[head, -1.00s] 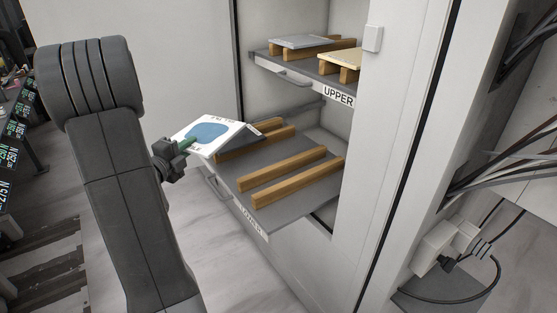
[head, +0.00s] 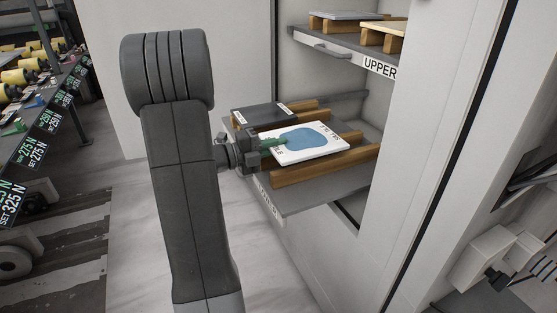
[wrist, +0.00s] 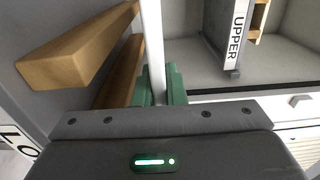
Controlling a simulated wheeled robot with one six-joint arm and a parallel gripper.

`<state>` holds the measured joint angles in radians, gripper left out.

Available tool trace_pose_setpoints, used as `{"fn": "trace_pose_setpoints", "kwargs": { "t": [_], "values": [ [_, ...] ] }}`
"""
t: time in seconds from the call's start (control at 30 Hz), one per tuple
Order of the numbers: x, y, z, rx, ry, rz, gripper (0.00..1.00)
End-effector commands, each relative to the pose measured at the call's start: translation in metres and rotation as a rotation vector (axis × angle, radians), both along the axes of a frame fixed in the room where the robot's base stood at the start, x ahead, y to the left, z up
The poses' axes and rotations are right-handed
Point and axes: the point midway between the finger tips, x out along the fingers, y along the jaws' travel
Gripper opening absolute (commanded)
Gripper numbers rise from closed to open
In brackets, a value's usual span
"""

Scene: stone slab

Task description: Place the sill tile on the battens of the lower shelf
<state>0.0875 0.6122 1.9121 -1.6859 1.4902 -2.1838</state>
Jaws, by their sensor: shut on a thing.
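The sill tile is a white slab (head: 325,146) with a blue patch and black lettering. My gripper (head: 272,147) is shut on its left edge with green fingers. The tile lies roughly flat over the front battens (head: 328,170) of the lower shelf (head: 325,190). In the wrist view the tile (wrist: 152,40) is a thin white strip, edge-on between the green fingers (wrist: 160,88), beside the wooden battens (wrist: 75,50). I cannot tell whether it touches them. The tile hides part of the battens in the head view.
A dark slab (head: 262,116) with white labels sits on the back battens of the lower shelf, close to the tile. The upper shelf (head: 345,50) carries a grey and a yellowish slab on battens. The cabinet side wall (head: 400,150) stands right of the shelves.

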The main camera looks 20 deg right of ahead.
Motion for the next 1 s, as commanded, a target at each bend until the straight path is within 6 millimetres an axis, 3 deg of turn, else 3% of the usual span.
{"fn": "trace_pose_setpoints", "kwargs": {
  "t": [0.3, 0.7, 0.73, 0.8, 1.0],
  "values": [
    [0.0, 0.0, -0.037, -0.002, 0.001, 0.001, 0.0],
    [0.0, 0.0, -0.04, -0.002, 0.0, 0.001, 0.0],
    [0.0, 0.0, -0.041, 0.0, 0.0, 0.001, 0.17],
    [0.0, 0.0, -0.041, 0.0, 0.0, 0.001, 0.3],
    [0.0, 0.0, -0.041, 0.0, 0.0, 0.001, 0.33]
  ]
}}
